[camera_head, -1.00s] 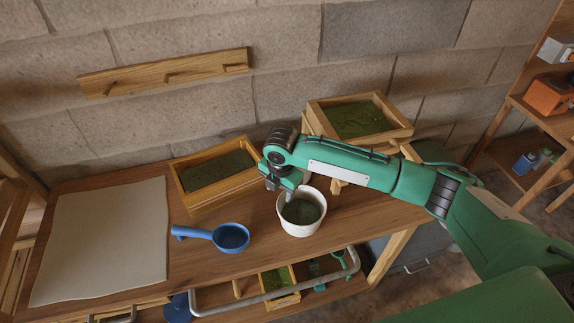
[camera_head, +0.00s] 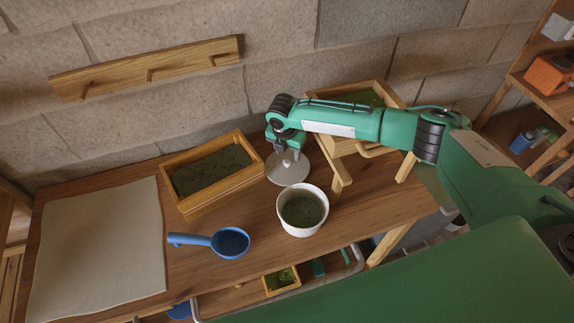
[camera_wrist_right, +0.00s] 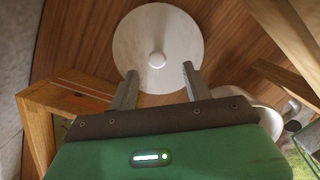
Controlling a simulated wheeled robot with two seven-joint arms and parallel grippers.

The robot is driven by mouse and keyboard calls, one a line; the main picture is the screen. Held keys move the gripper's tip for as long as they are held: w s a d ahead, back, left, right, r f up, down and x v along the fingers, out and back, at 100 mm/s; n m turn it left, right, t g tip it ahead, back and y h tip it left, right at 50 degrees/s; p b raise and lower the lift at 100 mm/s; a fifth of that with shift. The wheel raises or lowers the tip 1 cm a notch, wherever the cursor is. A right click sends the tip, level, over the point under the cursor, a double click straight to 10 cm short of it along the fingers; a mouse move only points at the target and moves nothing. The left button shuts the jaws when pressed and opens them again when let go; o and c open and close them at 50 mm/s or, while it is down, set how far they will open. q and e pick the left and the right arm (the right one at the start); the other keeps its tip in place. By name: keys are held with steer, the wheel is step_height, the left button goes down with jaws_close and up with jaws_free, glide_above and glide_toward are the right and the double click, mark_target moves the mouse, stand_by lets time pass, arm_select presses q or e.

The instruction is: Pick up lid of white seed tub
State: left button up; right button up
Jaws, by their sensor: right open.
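The white round lid (camera_head: 290,170) with a small knob lies at the back of the wooden table, behind the tub. The white seed tub (camera_head: 302,229) stands open in front of it, with dark green contents inside. My right gripper (camera_head: 287,153) is over the lid, pointing down. In the right wrist view, the lid (camera_wrist_right: 158,30) shows whole, and the fingers of my right gripper (camera_wrist_right: 160,69) are apart and empty. The knob is near the gap between the fingertips; whether it is between them in depth I cannot tell. My left gripper is out of view.
A wooden box with green herbs (camera_head: 176,198) is close left of the lid. A raised wooden stand (camera_head: 343,172) is close on its right. A blue scoop (camera_head: 231,242) and a pale cloth (camera_head: 95,250) lie left of the tub. The stone wall (camera_head: 200,105) rises behind.

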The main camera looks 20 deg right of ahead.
mark_target(287, 161)
steer(key=shift+f+p, duration=0.4)
steer(key=shift+f, duration=0.05)
steer(key=f, duration=0.1)
steer(key=f+p, duration=0.1)
steer(key=f, duration=0.1)
steer(key=shift+w, duration=0.35)
steer(key=shift+f, duration=0.65)
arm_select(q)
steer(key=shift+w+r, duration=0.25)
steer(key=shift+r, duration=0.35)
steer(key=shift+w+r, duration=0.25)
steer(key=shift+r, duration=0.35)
arm_select(e)
steer(key=shift+c, duration=0.2)
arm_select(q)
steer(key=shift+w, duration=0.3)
arm_select(e)
steer(key=c, duration=1)
